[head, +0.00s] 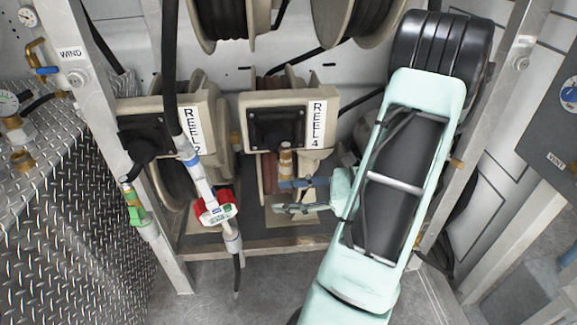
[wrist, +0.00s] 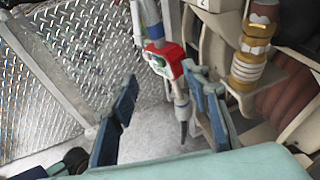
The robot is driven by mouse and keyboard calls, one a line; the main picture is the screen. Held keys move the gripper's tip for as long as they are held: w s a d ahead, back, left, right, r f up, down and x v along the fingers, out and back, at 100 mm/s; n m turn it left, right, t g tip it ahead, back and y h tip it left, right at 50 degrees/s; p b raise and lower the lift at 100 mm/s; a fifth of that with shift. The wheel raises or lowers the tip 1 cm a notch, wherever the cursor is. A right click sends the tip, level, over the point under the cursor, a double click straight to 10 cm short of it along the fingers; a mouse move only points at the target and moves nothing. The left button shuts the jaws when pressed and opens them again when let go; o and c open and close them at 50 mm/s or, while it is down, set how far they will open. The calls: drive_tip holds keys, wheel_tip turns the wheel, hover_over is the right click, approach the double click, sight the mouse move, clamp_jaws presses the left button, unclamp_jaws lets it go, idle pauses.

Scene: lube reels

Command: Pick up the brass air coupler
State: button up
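A brass coupler (head: 286,158) with a pale ribbed collar hangs upright at the front of the reel marked REEL 4. It is larger in the wrist view (wrist: 252,50), at upper right. My gripper (head: 279,197) is open and empty, just below the coupler in the head view, its fingers pointing left. The upper finger covers the coupler's lower end there. In the wrist view the fingers (wrist: 160,78) are wide apart, and the coupler lies outside them, beyond the right finger. Another brass fitting (head: 22,158) sits on the bench at far left.
A hose handle with a red and white meter (head: 215,207) hangs left of my gripper; in the wrist view it shows between the fingers, farther off. REEL 2 (head: 180,110) is behind it. Metal posts (head: 130,170) flank the reels. Open floor (head: 260,285) lies below.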

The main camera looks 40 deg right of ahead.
sight(291, 158)
drive_tip(key=s+d+r+m+t+h, duration=0.25)
drive_tip(key=d+m+t+h, duration=0.35)
drive_tip(key=d, duration=0.4)
drive_tip(key=shift+m+y, duration=0.3)
drive_tip(key=shift+r+b+x, duration=0.15)
drive_tip(key=shift+b+x, duration=0.5)
drive_tip(key=shift+x, duration=2.05)
drive_tip(key=shift+r+b+x, duration=0.1)
drive_tip(key=shift+b+x, duration=0.5)
drive_tip(key=shift+x, duration=2.05)
drive_tip(key=shift+a, duration=0.15)
clamp_jaws()
